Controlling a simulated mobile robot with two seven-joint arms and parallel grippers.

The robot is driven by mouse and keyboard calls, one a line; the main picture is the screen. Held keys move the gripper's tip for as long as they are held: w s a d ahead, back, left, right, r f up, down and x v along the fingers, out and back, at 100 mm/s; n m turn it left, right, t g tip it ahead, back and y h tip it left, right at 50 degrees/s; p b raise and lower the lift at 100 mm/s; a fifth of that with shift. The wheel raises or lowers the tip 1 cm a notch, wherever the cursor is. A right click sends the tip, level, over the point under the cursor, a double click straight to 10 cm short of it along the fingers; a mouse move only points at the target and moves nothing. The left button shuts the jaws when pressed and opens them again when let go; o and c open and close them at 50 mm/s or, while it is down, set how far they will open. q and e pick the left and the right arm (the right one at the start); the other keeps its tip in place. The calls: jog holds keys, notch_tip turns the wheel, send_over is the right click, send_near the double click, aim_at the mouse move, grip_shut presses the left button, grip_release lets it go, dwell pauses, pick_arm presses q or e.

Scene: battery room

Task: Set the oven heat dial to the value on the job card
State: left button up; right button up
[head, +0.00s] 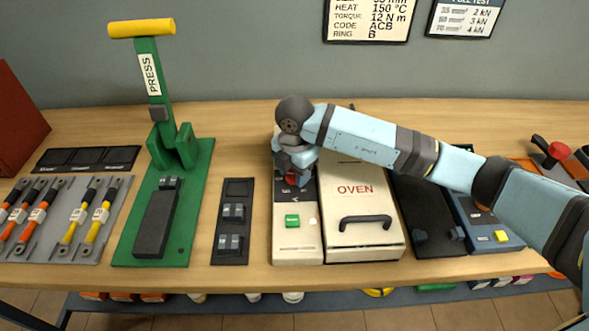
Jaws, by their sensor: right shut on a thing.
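The oven (358,215) is a cream box with red lettering and a dark handle, standing on the bench. Its control panel (297,243) is on its left side, with a green button (292,221) low on it. My right gripper (292,176) is over the upper part of this panel, pointing down and shut on a part there. The heat dial is hidden under the gripper, so its setting cannot be read. The job card (368,20) on the wall shows HEAT 150 °C; its top is cut off. My left gripper is not in view.
A green press (150,200) with a yellow handle stands left. A dark tray (233,222) with metal parts lies between press and oven. Cables (65,215) lie on a rack far left. A blue device (487,225) with a yellow button stands right. My right arm spans above the oven.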

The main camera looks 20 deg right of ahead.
jog(key=shift+r, duration=0.1)
dwell(0.4)
jog(key=o, duration=0.9)
jog(key=shift+o, duration=0.2)
notch_tip(320, 180, up, 14)
